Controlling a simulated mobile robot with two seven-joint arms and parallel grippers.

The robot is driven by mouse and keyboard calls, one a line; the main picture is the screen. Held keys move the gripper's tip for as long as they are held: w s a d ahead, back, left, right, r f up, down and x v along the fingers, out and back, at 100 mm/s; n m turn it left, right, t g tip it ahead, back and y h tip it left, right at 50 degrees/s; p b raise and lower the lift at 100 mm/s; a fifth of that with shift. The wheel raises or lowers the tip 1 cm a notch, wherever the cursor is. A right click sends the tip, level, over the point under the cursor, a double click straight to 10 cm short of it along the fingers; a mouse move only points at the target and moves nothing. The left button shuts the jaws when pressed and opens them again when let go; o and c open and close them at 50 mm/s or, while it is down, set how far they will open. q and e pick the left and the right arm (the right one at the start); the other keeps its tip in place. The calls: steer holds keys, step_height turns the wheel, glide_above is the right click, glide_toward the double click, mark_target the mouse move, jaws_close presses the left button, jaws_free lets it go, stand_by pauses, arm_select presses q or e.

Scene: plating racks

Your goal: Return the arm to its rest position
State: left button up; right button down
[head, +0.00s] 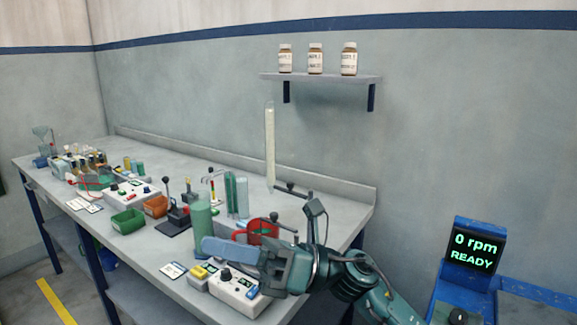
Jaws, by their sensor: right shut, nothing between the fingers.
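My right arm comes in from the lower right in the head view. Its gripper (208,247) points left over the front of the grey bench (335,210), with the blue-grey fingers together and empty. The fingers overlap the lower part of a green cylinder (202,215) in the picture; I cannot tell whether they touch it. A white control box (236,292) sits just below the gripper. My left gripper is out of view.
A red ring-shaped item (266,231) stands behind my gripper. A tall clear column (270,145) rises at the bench's back. Green (128,221) and orange (157,206) bins lie left. A blue machine (474,250) reading "0 rpm READY" stands right. A shelf (320,78) holds three bottles.

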steer(key=w+d+f+m+t+h+p, duration=0.15)
steer(key=d+f+m+t+h, duration=0.6)
steer(key=m, duration=0.95)
steer(key=w+d+f+m+t+h, duration=0.4)
steer(key=f+m+t, duration=0.5)
steer(key=m+t, duration=0.65)
steer(key=s+d+f+m+g+h, duration=0.3)
steer(key=s+d+f+m+g, duration=0.1)
steer(key=s+f+m, duration=0.3)
steer(key=s+d+f+m+g+h+p, duration=0.1)
steer(key=s+d+f+m+g+h, duration=0.3)
steer(key=s+d+f+m, duration=0.3)
steer(key=s+f+g, duration=0.1)
steer(key=s+f, duration=0.2)
steer(key=f, duration=0.4)
steer(key=shift+s+m, duration=0.35)
